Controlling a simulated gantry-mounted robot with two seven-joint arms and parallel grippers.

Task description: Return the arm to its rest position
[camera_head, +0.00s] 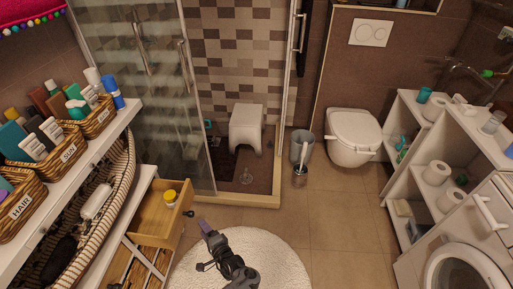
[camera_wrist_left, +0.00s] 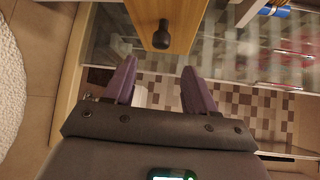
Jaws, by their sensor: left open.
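My left gripper (camera_head: 204,228) has purple fingertips and hangs above the white round rug, just to the right of the open wooden drawer (camera_head: 148,229). In the left wrist view the two fingers (camera_wrist_left: 160,76) are spread apart with nothing between them. The drawer's dark knob (camera_wrist_left: 162,36) is beyond the fingertips, clear of them; it also shows in the head view (camera_head: 189,213). A small yellow-topped jar (camera_head: 170,197) stands inside the drawer. My right gripper is in neither view.
A white shelf unit with wicker baskets (camera_head: 73,153) stands at left.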

